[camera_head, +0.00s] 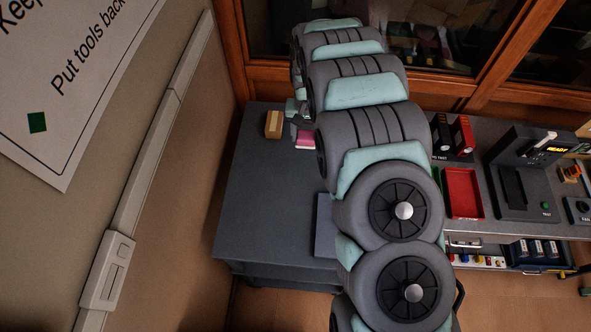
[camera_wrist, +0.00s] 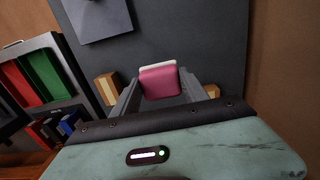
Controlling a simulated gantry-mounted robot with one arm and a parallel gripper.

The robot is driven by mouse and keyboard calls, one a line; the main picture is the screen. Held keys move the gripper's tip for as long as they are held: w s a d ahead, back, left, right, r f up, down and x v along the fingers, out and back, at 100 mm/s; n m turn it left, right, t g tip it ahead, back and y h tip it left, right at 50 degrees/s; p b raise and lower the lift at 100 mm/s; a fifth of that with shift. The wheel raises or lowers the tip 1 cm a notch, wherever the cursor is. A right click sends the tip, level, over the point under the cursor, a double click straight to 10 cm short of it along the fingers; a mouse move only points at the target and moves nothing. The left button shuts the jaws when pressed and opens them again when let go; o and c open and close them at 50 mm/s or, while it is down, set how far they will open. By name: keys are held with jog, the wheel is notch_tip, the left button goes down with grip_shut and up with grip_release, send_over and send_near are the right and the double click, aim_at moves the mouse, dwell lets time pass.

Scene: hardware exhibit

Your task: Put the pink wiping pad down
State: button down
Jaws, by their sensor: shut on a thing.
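The pink wiping pad (camera_wrist: 159,83) is a small rounded block with a pale layer along its far edge. My gripper (camera_wrist: 162,88) is shut on it, with a grey finger on each side in the wrist view. In the head view the pad (camera_head: 305,139) shows as a small pink patch over the left part of the grey bench (camera_head: 262,190), partly hidden by my arm. I cannot tell whether the pad touches the bench top.
A tan and cream block (camera_head: 273,124) stands left of the pad. A blue-grey flat square (camera_head: 325,226) lies nearer the front. A red tray (camera_head: 463,193), red and black boxes (camera_head: 462,136) and a tester (camera_head: 525,175) are right of my arm. The bench's left front is clear.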

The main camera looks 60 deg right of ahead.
jog(key=f, duration=1.6)
jog(key=shift+s, duration=0.2)
jog(key=shift+f+b, duration=0.3)
jog(key=shift+f, duration=1.05)
jog(key=shift+f, duration=0.1)
jog(key=c, duration=0.6)
grip_release()
jog(key=shift+d+r, duration=0.1)
jog(key=shift+r, duration=1.35)
notch_tip(320, 180, up, 8)
jog(key=shift+r+b, duration=0.25)
jog(key=shift+b, duration=0.15)
jog(key=shift+o, duration=1)
jog(key=shift+w+r, duration=0.1)
jog(key=shift+r, duration=0.3)
